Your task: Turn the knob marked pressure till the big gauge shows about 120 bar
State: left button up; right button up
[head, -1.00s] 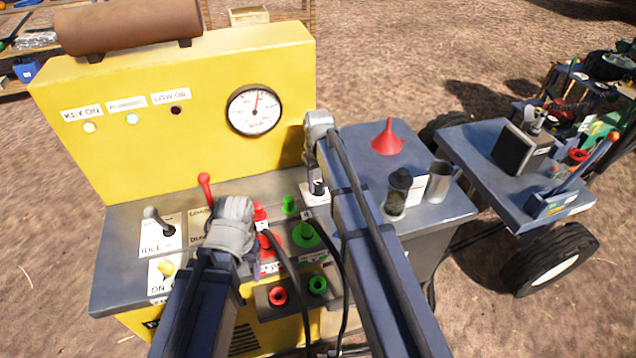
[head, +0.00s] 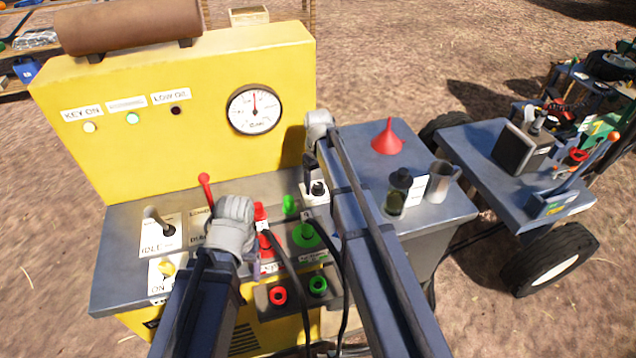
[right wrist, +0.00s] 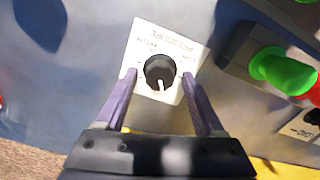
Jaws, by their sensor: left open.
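The pressure knob (right wrist: 160,72) is black with a white pointer line, on a white plate lettered PRESSURE. In the right wrist view my right gripper (right wrist: 160,78) has its fingers apart on either side of the knob, with gaps between them and it. The knob also shows in the head view (head: 317,188), just below my right gripper (head: 312,160). The big gauge (head: 254,110) is round and white on the yellow panel; its red needle points almost straight up, and its numbers are too small to read. My left gripper (head: 236,228) is over the console, its fingers mostly hidden.
A red-tipped lever (head: 205,180), an idle lever (head: 158,220) and red and green couplings (head: 306,234) with hoses crowd the console. A red funnel (head: 388,137), a dark jar (head: 397,195) and a metal mug (head: 440,182) stand on the right.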

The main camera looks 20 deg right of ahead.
aim_at(319, 185)
jog(key=shift+r, duration=0.1)
notch_tip(319, 185, up, 8)
jog(key=p, duration=0.8)
jog(key=shift+f, duration=0.2)
jog(key=shift+s+f, duration=0.1)
